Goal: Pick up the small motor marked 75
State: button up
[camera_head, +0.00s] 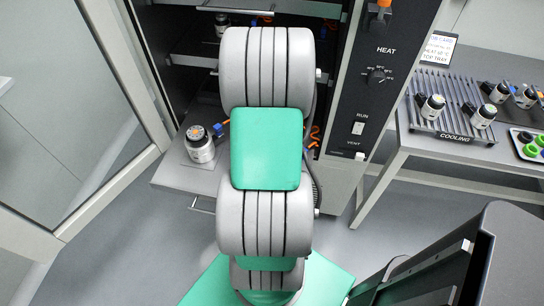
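A small motor (199,150), white with a dark top, stands on a pulled-out lower tray (170,178) of the oven, left of my arm. Another small motor (222,22) sits deeper inside on a higher shelf, partly in shadow. My arm covers the middle of the oven; my gripper does not show.
The oven's control panel (378,75) has a heat dial and a run switch. Its glass door (65,110) stands open at left. A card (439,47) reads HEAT and TOP TRAY. A small tray with green and black parts (530,150) sits at far right. A dark screen-like object (440,270) stands at lower right.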

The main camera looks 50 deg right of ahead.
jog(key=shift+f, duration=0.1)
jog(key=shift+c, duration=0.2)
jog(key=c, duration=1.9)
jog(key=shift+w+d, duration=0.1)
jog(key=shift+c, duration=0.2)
